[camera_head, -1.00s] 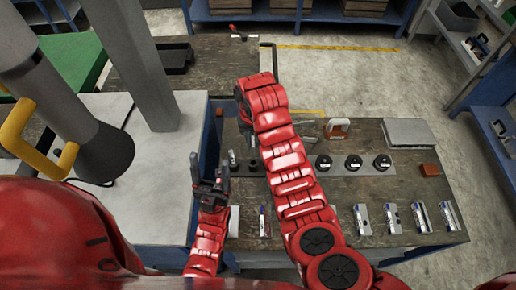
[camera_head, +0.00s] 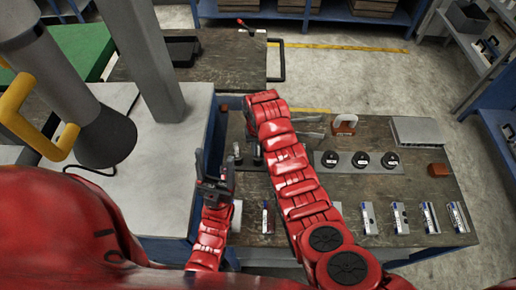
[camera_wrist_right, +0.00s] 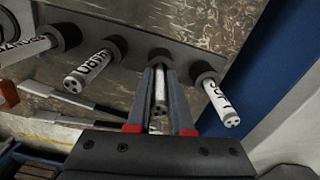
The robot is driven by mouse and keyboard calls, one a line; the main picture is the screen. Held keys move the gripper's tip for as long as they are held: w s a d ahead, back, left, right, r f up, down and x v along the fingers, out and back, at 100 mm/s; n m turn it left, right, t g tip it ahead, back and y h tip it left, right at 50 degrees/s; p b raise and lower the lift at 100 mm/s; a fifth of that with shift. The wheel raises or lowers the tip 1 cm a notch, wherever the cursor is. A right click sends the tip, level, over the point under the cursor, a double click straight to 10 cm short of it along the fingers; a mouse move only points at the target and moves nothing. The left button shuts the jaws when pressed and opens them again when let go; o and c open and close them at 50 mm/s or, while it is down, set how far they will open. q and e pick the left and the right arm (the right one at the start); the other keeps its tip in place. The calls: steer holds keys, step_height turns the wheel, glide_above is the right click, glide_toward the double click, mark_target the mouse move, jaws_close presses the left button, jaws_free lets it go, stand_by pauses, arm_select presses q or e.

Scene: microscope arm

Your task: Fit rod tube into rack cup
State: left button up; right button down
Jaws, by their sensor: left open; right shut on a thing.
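In the right wrist view, my right gripper (camera_wrist_right: 160,122) is shut on a white rod tube (camera_wrist_right: 160,88). The tube lines up with a dark rack cup (camera_wrist_right: 159,57) on the grey rack plate (camera_wrist_right: 120,28). I cannot tell how far its far end sits inside the cup. Neighbouring cups hold labelled white tubes, one on the right (camera_wrist_right: 222,103) and one on the left (camera_wrist_right: 88,72). In the head view, the grey rack (camera_head: 345,168) shows black cups (camera_head: 361,159); my right arm hides the gripper. My left gripper (camera_head: 213,165) is open and empty, left of the rack.
Several small metal blocks with tubes (camera_head: 399,217) stand along the table's near side. A red-handled tool (camera_head: 345,124), a grey box (camera_head: 418,131) and a red block (camera_head: 438,170) lie behind and right. A grey column (camera_head: 155,60) rises at the left.

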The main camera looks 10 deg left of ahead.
steer(key=c, duration=0.8)
jaws_free()
steer(key=shift+r+b, duration=0.45)
steer(key=shift+r, duration=0.1)
steer(key=shift+w+a+r+b, duration=0.1)
steer(key=shift+r+b, duration=0.25)
steer(key=shift+r, duration=0.35)
step_height(320, 180, up, 5)
steer(key=shift+f+p, duration=0.1)
steer(key=shift+p, duration=1.1)
step_height(320, 180, up, 5)
steer(key=p, duration=0.4)
steer(key=shift+f, duration=0.1)
